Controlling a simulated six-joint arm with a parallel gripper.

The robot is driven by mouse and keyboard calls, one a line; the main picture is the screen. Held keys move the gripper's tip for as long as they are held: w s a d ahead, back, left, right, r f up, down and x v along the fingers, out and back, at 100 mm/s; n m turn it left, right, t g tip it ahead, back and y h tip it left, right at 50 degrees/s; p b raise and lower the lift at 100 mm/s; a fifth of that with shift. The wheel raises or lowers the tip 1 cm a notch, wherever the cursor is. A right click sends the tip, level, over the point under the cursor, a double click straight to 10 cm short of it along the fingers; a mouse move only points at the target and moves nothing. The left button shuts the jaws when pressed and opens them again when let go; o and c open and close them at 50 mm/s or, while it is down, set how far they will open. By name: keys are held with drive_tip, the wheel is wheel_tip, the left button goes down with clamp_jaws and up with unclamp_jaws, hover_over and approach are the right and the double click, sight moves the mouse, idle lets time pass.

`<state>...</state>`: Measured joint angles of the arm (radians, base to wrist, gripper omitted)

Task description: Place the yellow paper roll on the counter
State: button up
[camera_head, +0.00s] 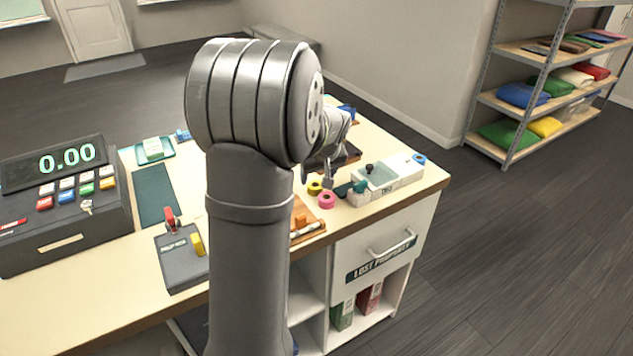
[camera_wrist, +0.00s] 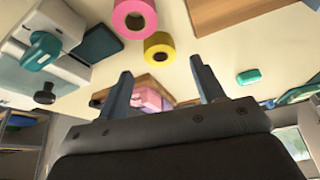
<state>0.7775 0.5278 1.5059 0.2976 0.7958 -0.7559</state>
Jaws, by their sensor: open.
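The yellow paper roll (camera_head: 315,187) is small, with a dark hole in its middle, and appears to rest on the cream counter (camera_head: 424,187). It also shows in the wrist view (camera_wrist: 160,47). A pink roll (camera_head: 326,200) is close beside it, also seen in the wrist view (camera_wrist: 134,18). My gripper (camera_wrist: 164,82) is open, with nothing held between its fingers. In the wrist view the yellow roll is beyond the fingertips, roughly in line with the gap. In the head view my arm hides part of the counter, and the fingers are hard to make out.
A white box-like device (camera_head: 385,180) with a teal part stands right of the rolls, with a blue ring (camera_head: 420,159) at its far end. A wooden board (camera_head: 306,222) lies in front. A cash register (camera_head: 60,200) and a grey card device (camera_head: 183,258) are left.

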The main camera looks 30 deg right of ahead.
sight(315, 184)
drive_tip(key=v, duration=0.7)
drive_tip(key=shift+r, duration=0.3)
drive_tip(key=shift+s, duration=0.1)
drive_tip(key=x, duration=1.2)
drive_tip(key=shift+s+f, duration=0.1)
drive_tip(key=shift+f, duration=0.05)
drive_tip(key=shift+d+r, duration=0.1)
drive_tip(key=shift+r, duration=1.8)
drive_tip(key=shift+f, duration=0.15)
